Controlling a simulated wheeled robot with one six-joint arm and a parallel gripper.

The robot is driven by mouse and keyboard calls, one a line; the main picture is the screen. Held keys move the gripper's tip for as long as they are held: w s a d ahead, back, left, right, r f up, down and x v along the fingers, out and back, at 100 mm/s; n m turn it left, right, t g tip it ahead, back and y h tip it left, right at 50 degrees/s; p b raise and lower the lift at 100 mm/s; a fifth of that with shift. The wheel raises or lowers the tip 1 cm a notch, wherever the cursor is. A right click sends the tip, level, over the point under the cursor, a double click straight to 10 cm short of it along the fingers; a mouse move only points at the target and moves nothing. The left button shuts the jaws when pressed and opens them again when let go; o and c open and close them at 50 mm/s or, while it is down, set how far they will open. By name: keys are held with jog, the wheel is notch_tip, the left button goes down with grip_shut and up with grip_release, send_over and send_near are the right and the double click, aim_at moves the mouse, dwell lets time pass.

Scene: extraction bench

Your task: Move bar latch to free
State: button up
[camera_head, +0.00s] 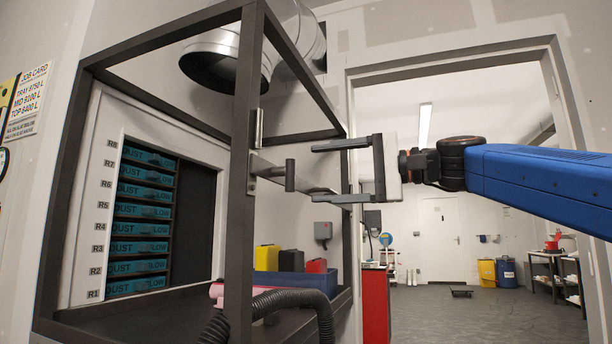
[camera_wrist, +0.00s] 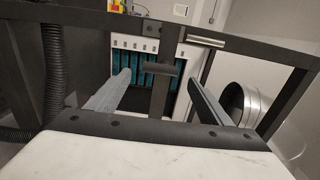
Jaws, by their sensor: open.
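The bar latch is a flat grey bar (camera_head: 268,168) on the dark front post of the frame. Its short dark handle (camera_head: 290,175) stands upright on the bar, and a metal bracket (camera_head: 256,128) sits above it. My gripper (camera_head: 316,173) is open and empty, just right of the handle, with one finger above and one below its level. In the wrist view the handle (camera_wrist: 160,68) shows between the two fingertips of my gripper (camera_wrist: 158,80). I cannot tell whether the fingertips reach past it; no contact is visible.
The dark frame post (camera_head: 238,220) stands close behind the latch. A rack of teal trays (camera_head: 142,210) is inside at left. A black hose (camera_head: 270,302), a blue bin (camera_head: 292,283) and a metal duct (camera_head: 215,62) are nearby. An open doorway is at right.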

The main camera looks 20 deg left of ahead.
jog(key=d, duration=0.9)
jog(key=shift+s, duration=0.4)
jog(key=s+d+f+m+t+h, duration=0.1)
jog(key=s+d+f+h, duration=0.3)
jog(key=f, duration=0.7)
jog(key=w+d+f+t+h, duration=0.15)
jog(key=d+f, duration=0.35)
jog(key=f, duration=0.6)
jog(key=s+d+f+m+t+h, duration=0.1)
jog(key=s+d+f+t+h, duration=0.25)
jog(key=f, duration=0.75)
jog(key=s+d+f+n+h, duration=0.1)
jog(key=s+d+f+h, duration=0.2)
jog(key=f, duration=0.7)
jog(key=s+d+f+n+g+h, duration=0.1)
jog(key=s+d+f+h, duration=0.2)
jog(key=s+d+f, duration=0.4)
jog(key=s+d+f+g+h, duration=0.1)
jog(key=s+d+f+h, duration=0.2)
jog(key=d+f, duration=0.8)
notch_tip(320, 180, down, 3)
jog(key=shift+s+r+n, duration=0.1)
jog(key=shift+s+n, duration=0.3)
jog(key=shift+s, duration=0.6)
